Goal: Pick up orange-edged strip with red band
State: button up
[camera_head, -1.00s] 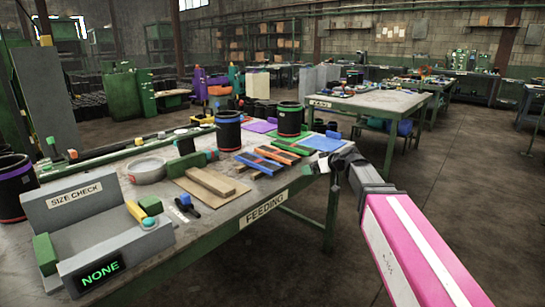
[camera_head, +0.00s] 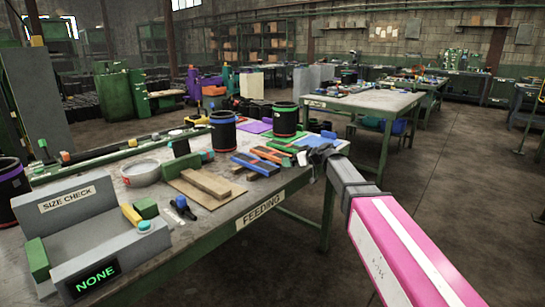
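Several flat strips lie side by side on the feeding table (camera_head: 225,222), near its right end. One has orange edges (camera_head: 268,154) and lies between a blue-edged strip (camera_head: 255,164) and a green-edged one (camera_head: 285,147). A red band on it is too small to make out clearly. My gripper (camera_head: 316,154) is at the table's right end, just right of the strips and apart from the orange-edged one. It looks dark and small, and its fingers cannot be told apart. My pink and white arm comes in from the lower right.
A black sleeve with blue rims (camera_head: 223,131) and one with green rims (camera_head: 285,120) stand behind the strips. Wooden boards (camera_head: 206,183) lie left of them. A grey size-check stand (camera_head: 95,235) showing NONE is at front left. Floor at right is clear.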

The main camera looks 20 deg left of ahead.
jog(key=x, duration=0.2)
jog(key=shift+w+a+f, duration=0.1)
jog(key=shift+a+f, duration=0.05)
jog(key=shift+a, duration=0.1)
jog(key=c, duration=0.9)
jog(key=shift+c, duration=0.2)
